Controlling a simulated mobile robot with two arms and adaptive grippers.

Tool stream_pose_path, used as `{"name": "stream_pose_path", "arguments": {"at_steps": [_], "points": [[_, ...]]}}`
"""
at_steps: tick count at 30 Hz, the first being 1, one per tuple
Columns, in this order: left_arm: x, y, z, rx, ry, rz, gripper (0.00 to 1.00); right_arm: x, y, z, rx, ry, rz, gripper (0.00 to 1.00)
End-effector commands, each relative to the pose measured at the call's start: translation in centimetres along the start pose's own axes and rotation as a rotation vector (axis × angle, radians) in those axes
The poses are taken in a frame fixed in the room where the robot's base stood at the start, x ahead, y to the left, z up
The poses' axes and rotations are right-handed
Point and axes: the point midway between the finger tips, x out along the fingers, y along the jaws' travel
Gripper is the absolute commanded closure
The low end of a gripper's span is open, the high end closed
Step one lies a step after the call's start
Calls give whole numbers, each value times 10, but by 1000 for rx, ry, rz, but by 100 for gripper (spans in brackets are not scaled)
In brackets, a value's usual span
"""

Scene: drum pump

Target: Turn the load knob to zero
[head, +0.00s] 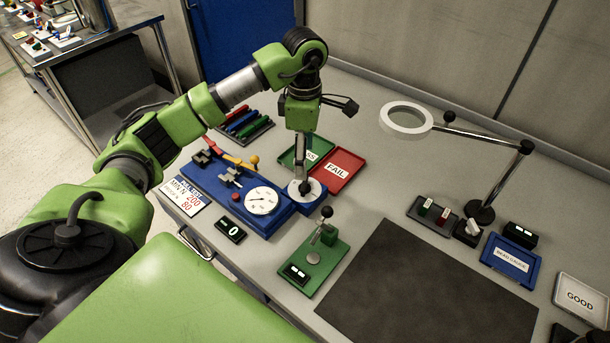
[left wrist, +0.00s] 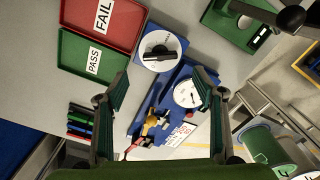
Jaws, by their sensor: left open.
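The load knob (left wrist: 158,52) is a black bar on a round white dial, on the blue test rig (head: 230,187). In the head view the white dial (head: 292,187) is at the rig's right end, with my left gripper (head: 304,186) pointing down over it and hiding most of the knob. In the left wrist view my left gripper (left wrist: 160,85) is open, and the knob lies beyond the fingertips, toward the top of the picture. Contact with the knob cannot be told. My right gripper is not in view.
A round gauge (head: 262,201) and clamps sit on the rig beside the dial. The red FAIL tray (head: 343,165) and green PASS tray (head: 297,150) lie behind. A green stand (head: 322,262) with a lever is in front. A dark mat (head: 425,285) and lamp (head: 407,118) are to the right.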

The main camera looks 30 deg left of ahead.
Motion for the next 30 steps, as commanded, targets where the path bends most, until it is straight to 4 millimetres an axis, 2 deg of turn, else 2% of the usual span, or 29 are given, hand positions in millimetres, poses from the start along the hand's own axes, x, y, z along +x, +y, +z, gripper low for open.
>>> {"name": "stream_pose_path", "arguments": {"at_steps": [6, 12, 16, 24, 25, 29, 30], "points": [[44, -2, 0, 0, 0, -6, 38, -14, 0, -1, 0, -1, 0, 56], [72, -1, 1, 0, -1, -3, 38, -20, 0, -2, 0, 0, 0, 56], [80, -1, 1, 1, -2, -2, 38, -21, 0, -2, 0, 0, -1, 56], [82, 0, 1, 1, -2, 0, 38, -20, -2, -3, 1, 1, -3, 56], [82, 0, 1, 1, -2, -1, 40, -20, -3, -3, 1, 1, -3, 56], [82, 0, 1, 1, -2, -1, 74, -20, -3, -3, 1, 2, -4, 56], [82, 0, 1, 1, -2, -1, 76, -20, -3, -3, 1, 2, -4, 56]]}}
